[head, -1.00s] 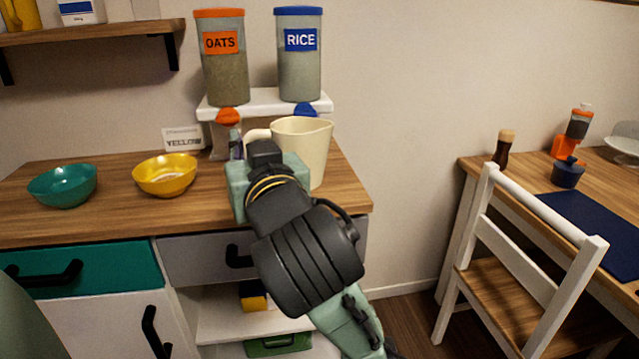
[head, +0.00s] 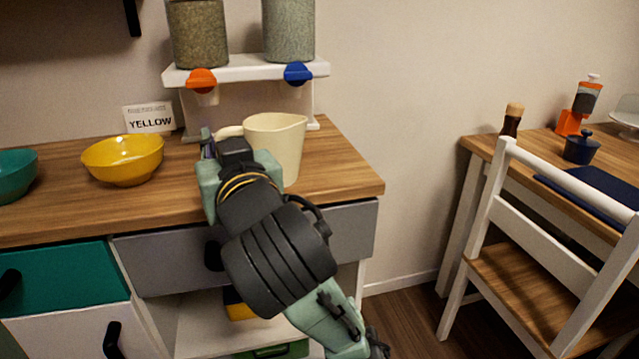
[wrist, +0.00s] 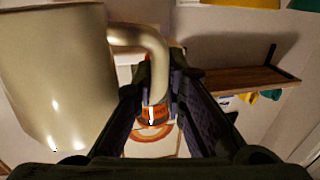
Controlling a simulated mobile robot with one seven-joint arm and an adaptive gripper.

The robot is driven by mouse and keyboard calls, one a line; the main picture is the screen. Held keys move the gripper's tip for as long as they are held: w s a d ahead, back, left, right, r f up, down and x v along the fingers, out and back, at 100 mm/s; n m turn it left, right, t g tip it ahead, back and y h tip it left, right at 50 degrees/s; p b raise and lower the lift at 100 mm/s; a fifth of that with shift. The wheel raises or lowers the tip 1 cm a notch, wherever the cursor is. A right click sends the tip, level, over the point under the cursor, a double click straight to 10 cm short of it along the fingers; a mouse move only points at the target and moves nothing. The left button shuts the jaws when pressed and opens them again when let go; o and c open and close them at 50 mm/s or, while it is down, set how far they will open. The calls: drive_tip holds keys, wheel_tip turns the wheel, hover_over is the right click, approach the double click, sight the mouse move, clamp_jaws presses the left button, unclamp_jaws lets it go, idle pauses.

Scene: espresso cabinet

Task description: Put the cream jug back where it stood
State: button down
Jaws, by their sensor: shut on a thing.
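The cream jug (head: 275,146) is upright at the right part of the wooden counter, in front of the dispenser stand. In the head view I cannot tell whether its base touches the counter, as my arm hides its lower part. My gripper (head: 208,143) is at the jug's left side, shut on its handle. In the wrist view the jug's body (wrist: 58,80) fills the left, and its curved handle (wrist: 150,45) runs between the fingers of my gripper (wrist: 160,90).
A yellow bowl (head: 123,160) and a teal bowl (head: 15,178) stand left on the counter (head: 340,170). A "YELLOW" card (head: 150,119) stands behind. The white dispenser stand (head: 245,69) is behind the jug. A white chair (head: 510,235) and table are at right.

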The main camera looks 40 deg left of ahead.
drive_tip(key=shift+w+f+p, duration=0.1)
drive_tip(key=shift+w+p, duration=0.3)
drive_tip(key=shift+p, duration=0.2)
drive_tip(key=w+p, duration=0.1)
drive_tip(key=p, duration=0.1)
drive_tip(key=w+p, duration=0.4)
drive_tip(key=shift+a, duration=0.35)
drive_tip(key=w, duration=0.3)
drive_tip(key=w+a+f, duration=0.1)
drive_tip(key=w, duration=0.5)
drive_tip(key=shift+w+a+f, duration=0.25)
drive_tip(key=shift+w+f, duration=0.1)
drive_tip(key=shift+w, duration=0.05)
drive_tip(key=shift+w+f, duration=0.15)
drive_tip(key=shift+f, duration=1.6)
drive_tip(key=shift+f+b, duration=0.2)
drive_tip(key=shift+b, duration=0.15)
drive_tip(key=c, duration=1.6)
unclamp_jaws()
drive_tip(key=shift+c, duration=0.2)
